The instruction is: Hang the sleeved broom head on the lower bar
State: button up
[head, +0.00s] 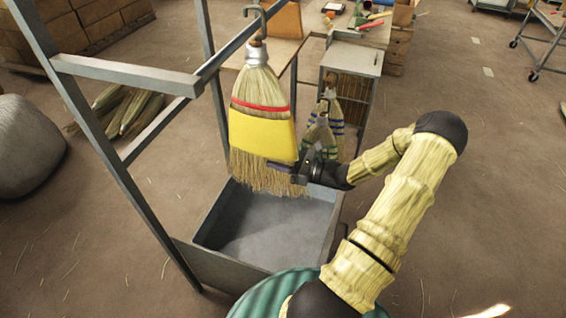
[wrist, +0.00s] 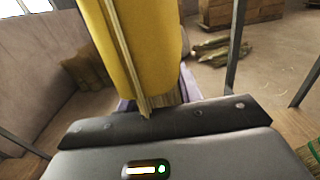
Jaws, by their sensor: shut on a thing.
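The sleeved broom head (head: 262,105) hangs upright in the head view, with straw bristles, a red band and a yellow sleeve (head: 262,137). A metal hook (head: 263,20) tops it, close to the rack's sloping side bar (head: 228,58); I cannot tell whether the hook rests on that bar. My gripper (head: 280,167) is shut on the broom head near the sleeve's lower right edge. In the wrist view the yellow sleeve (wrist: 150,45) fills the upper middle, with straw at its edge between the fingers.
A grey tray (head: 208,232) lies below the broom. Broom heads with blue and green bands (head: 322,125) stand behind my gripper, near a small cabinet (head: 352,60). A workbench, straw bundles (head: 125,108) and a grey sack (head: 28,145) are around.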

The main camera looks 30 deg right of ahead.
jog(key=shift+w+a+f+b, duration=0.15)
jog(key=shift+f+b, duration=0.4)
jog(key=shift+f, duration=0.6)
jog(key=o, duration=1.3)
jog(key=b+v, duration=0.1)
jog(key=v, duration=1.6)
jog(key=shift+s, duration=0.25)
